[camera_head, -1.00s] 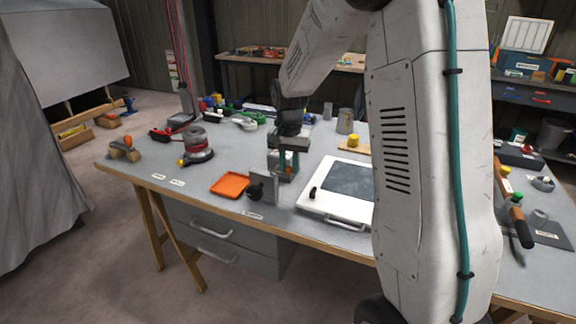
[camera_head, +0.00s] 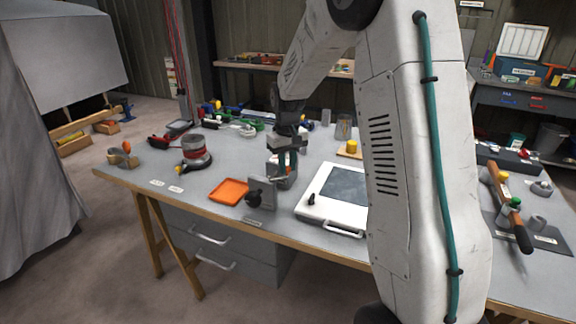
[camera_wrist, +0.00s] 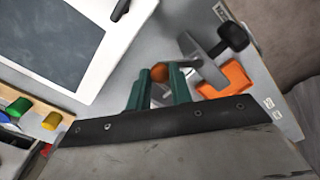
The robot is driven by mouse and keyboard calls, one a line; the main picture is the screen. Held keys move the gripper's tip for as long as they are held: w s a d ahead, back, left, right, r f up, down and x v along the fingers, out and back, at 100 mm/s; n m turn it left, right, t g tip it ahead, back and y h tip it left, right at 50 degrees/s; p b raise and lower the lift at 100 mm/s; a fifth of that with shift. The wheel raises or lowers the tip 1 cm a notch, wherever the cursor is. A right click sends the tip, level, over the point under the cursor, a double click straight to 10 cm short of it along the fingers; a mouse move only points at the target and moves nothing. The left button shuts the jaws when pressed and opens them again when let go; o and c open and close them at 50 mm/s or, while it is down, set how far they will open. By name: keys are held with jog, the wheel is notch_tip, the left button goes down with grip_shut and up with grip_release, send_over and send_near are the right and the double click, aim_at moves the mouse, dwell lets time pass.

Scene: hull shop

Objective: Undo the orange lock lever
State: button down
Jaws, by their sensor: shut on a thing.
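The orange lock lever (camera_wrist: 160,72) shows as a rounded orange end between the two green fingers of my gripper (camera_wrist: 158,85) in the wrist view. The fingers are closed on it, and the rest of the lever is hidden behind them. In the head view my gripper (camera_head: 284,165) points down at the bench beside a grey upright plate with a black knob (camera_head: 258,192). A small orange spot shows at the fingers there, too small to make out.
An orange tray (camera_head: 228,191) lies just left of the plate. A white framed panel (camera_head: 325,213) with a dark surface lies to the right. A red and grey round device (camera_head: 194,155) stands farther left. The bench's front left is mostly clear.

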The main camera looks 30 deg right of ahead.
jog(key=shift+w+n, duration=0.15)
jog(key=shift+n, duration=0.15)
jog(key=c, duration=1.3)
grip_release()
jog(key=shift+r, duration=0.1)
notch_tip(320, 180, up, 8)
jog(key=shift+f, duration=0.2)
jog(key=shift+t, duration=0.7)
jog(key=s+a+r, duration=0.2)
jog(key=s+a, duration=0.3)
jog(key=s, duration=0.6)
jog(key=s+a+r, duration=0.2)
jog(key=s+a, duration=0.2)
jog(key=s, duration=0.8)
jog(key=s+a+r, duration=0.2)
jog(key=s+a, duration=0.3)
jog(key=s, duration=0.7)
jog(key=shift+a, duration=0.3)
